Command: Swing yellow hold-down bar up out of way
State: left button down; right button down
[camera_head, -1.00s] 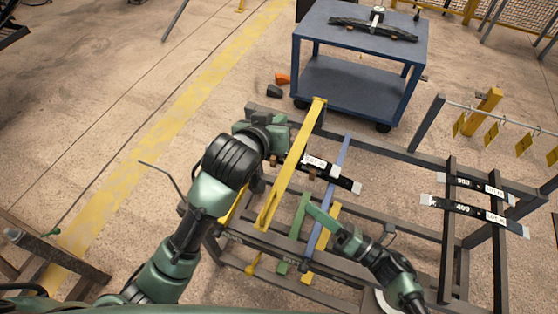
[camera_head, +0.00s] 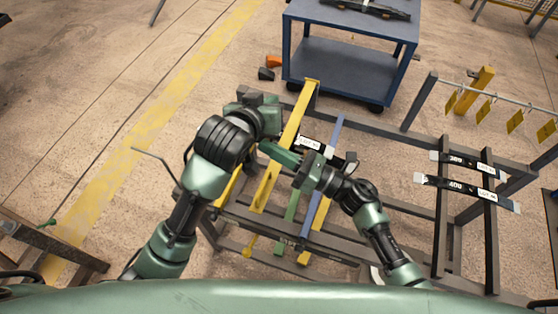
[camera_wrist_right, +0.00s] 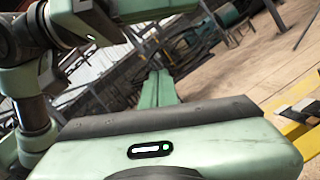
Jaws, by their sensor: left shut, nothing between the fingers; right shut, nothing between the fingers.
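The yellow hold-down bar (camera_head: 284,146) slants across the rack in the head view, from an upper end near the blue cart to a lower end over the front rails. A yellow piece also shows at the right edge of the wrist view (camera_wrist_right: 301,128). My left gripper (camera_head: 268,112) is left of the bar's upper half, shut and empty, its fingertips partly hidden. My right gripper (camera_head: 268,149) is shut and empty, reaching across the bar's middle; I cannot tell whether it touches. Its closed green fingers show in the wrist view (camera_wrist_right: 158,88).
A dark spring with a white label (camera_head: 312,143) lies behind the bar. The blue cart (camera_head: 345,80) is behind. More labelled springs (camera_head: 465,190) lie on the right rack. Floor at left is open.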

pick_arm(q)
jog(key=shift+d, duration=0.1)
pick_arm(e)
jog(key=shift+w+d+r, duration=0.2)
jog(key=shift+w+r, duration=0.1)
jog(key=shift+r, duration=0.3)
dwell(1.0)
pick_arm(q)
jog(key=c, duration=1.5)
grip_release()
